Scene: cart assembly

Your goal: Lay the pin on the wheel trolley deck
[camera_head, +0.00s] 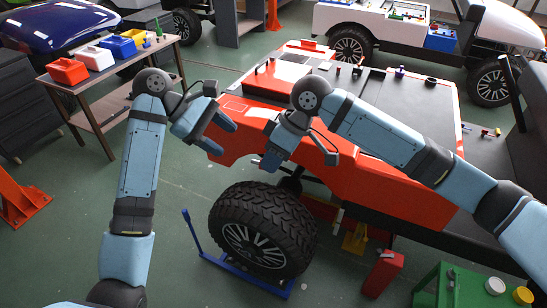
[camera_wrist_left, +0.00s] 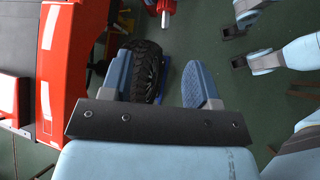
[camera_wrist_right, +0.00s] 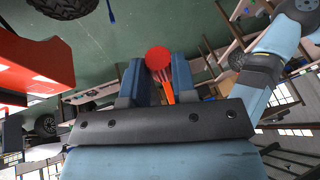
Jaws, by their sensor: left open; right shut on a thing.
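My right gripper (camera_head: 274,157) hangs over the red vehicle's front edge, above the wheel. In the right wrist view it is shut on the pin, whose round red end (camera_wrist_right: 158,58) shows between the fingers; in the head view I cannot make the pin out. My left gripper (camera_head: 226,138) is open and empty, left of the right one; its spread fingers (camera_wrist_left: 158,82) show in the left wrist view. The blue wheel trolley (camera_head: 236,284) stands on the floor with a large black tyre (camera_head: 230,222) on it. The tyre hides much of its deck. The trolley's upright handle (camera_head: 190,229) is at left.
The red vehicle body (camera_head: 385,178) lies close behind both grippers. A table with colored bins (camera_head: 68,70) stands at back left. A red can (camera_head: 382,273) and a green table (camera_head: 450,287) are at front right. Green floor (camera_head: 170,210) is clear left of the trolley.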

